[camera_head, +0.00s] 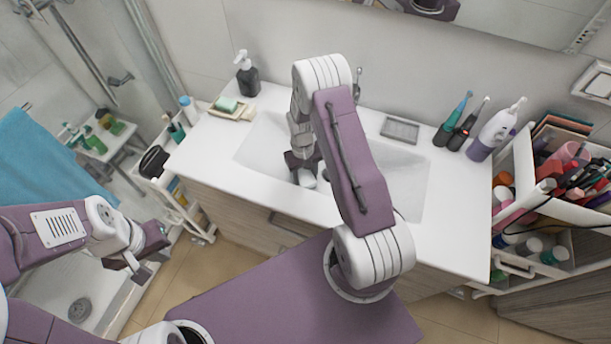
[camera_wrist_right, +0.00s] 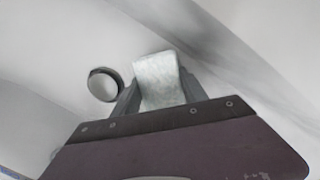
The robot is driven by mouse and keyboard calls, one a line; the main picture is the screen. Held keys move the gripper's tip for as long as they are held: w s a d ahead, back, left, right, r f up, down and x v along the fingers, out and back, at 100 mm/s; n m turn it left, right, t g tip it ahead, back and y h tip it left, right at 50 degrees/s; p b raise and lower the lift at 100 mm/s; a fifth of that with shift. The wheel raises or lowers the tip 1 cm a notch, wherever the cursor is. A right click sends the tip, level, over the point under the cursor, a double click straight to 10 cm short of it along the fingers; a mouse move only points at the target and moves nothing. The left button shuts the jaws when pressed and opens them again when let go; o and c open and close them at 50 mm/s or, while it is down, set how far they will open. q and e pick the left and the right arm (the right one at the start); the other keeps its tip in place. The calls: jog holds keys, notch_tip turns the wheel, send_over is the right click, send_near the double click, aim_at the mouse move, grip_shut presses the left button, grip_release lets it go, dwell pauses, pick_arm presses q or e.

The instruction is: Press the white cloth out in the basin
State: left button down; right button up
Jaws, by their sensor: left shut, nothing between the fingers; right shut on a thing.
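The white cloth (camera_wrist_right: 160,80) is a small pale piece held between the fingers of my right gripper (camera_wrist_right: 162,98) in the right wrist view. In the head view the cloth (camera_head: 307,178) shows at the tip of my right gripper (camera_head: 303,168), which reaches down into the white basin (camera_head: 405,185). I cannot tell whether the cloth touches the basin floor. A round drain (camera_wrist_right: 105,85) lies just left of the cloth in the right wrist view. My left gripper (camera_head: 141,268) is shut and empty, low at the left, away from the basin.
A dark soap pump bottle (camera_head: 247,76) and a tray with green soap (camera_head: 229,107) stand on the counter left of the basin. A grey dish (camera_head: 400,130), toothbrushes and a white-purple bottle (camera_head: 493,132) stand at the right. A cart full of cosmetics (camera_head: 517,185) is further right.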

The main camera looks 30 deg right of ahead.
aim_at(305, 175)
jog(key=shift+f+b, duration=0.4)
jog(key=shift+f, duration=0.15)
dwell(0.4)
jog(key=shift+s+f, duration=0.1)
jog(key=shift+s, duration=0.05)
dwell(0.8)
dwell(0.8)
jog(key=shift+s+a+f, duration=0.1)
jog(key=shift+s, duration=0.05)
dwell(0.7)
jog(key=shift+p, duration=0.3)
dwell(0.5)
jog(key=shift+s, duration=0.1)
dwell(1.9)
notch_tip(305, 175, up, 15)
jog(key=p, duration=1.2)
jog(key=shift+w, duration=0.4)
